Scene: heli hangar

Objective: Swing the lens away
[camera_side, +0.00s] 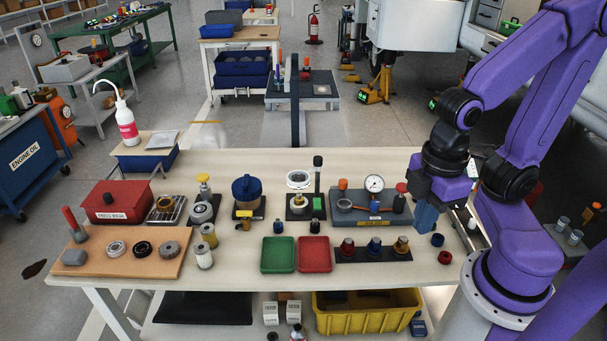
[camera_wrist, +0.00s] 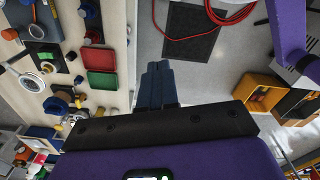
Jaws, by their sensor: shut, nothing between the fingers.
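The lens (camera_side: 298,179) is a round glass in a white ring, held on a dark post (camera_side: 318,174) above a black base near the middle of the bench. A small yellow part (camera_side: 297,201) sits on the base below the lens.
A grey gauge fixture (camera_side: 371,208) with a dial and red knob stands between the lens and my gripper. A green tray (camera_side: 278,254), a red tray (camera_side: 314,254) and a black strip with several knobs (camera_side: 374,248) lie in front. A blue-topped pot (camera_side: 246,188) stands left of the lens.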

